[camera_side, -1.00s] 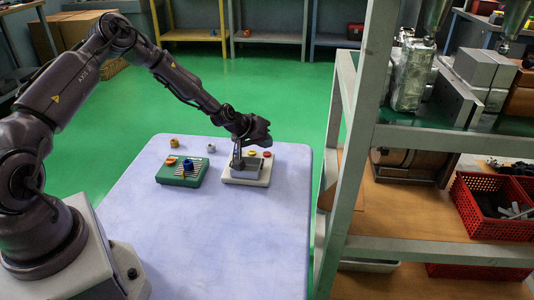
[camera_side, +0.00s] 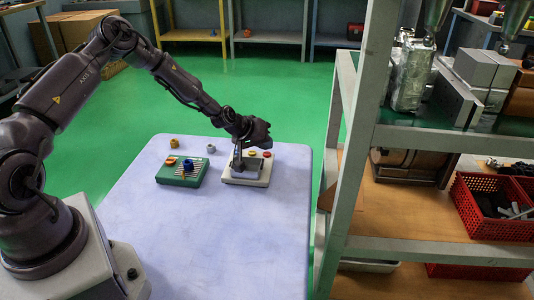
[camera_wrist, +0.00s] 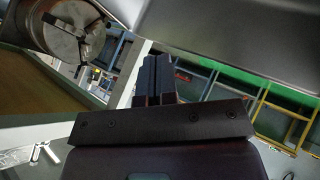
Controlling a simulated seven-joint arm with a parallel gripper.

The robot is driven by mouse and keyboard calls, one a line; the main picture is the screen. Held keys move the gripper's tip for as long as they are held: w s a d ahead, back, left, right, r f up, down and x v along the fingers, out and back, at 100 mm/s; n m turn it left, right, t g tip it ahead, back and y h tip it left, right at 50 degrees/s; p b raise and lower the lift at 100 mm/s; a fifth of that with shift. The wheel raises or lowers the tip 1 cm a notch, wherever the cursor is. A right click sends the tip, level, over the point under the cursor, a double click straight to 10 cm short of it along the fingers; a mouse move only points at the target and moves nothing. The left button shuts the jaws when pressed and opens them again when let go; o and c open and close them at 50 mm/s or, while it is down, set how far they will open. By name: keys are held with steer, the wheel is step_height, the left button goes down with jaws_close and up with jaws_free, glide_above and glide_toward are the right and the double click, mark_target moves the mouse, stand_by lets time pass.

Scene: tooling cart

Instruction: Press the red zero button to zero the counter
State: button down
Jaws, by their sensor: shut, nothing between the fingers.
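The counter is a cream box (camera_side: 262,179) with a grey part on its top, at the far right of the pale table. The red button (camera_side: 267,154) is at the box's back right, with a yellow button (camera_side: 252,153) to its left. My gripper (camera_side: 238,165) points down over the left part of the box, left of both buttons. Its fingers are shut and empty; I cannot tell whether the tips touch the box. In the wrist view the closed dark fingers (camera_wrist: 155,75) show, but neither the box nor the buttons can be made out.
A green box (camera_side: 181,178) with a blue knob and an orange part sits left of the counter. Two small round pieces, one yellow (camera_side: 174,143) and one grey (camera_side: 211,148), lie behind. A metal shelf (camera_side: 345,150) stands right of the table. The table's front is clear.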

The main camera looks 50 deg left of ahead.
steer(key=shift+f, duration=0.8)
steer(key=shift+s+d+f, duration=0.1)
steer(key=shift+s+f, duration=0.05)
stand_by(0.4)
steer(key=shift+s, duration=0.55)
step_height(320, 180, up, 5)
steer(key=shift+w+r, duration=0.1)
steer(key=shift+w, duration=0.05)
steer(key=shift+r, duration=0.2)
stand_by(0.7)
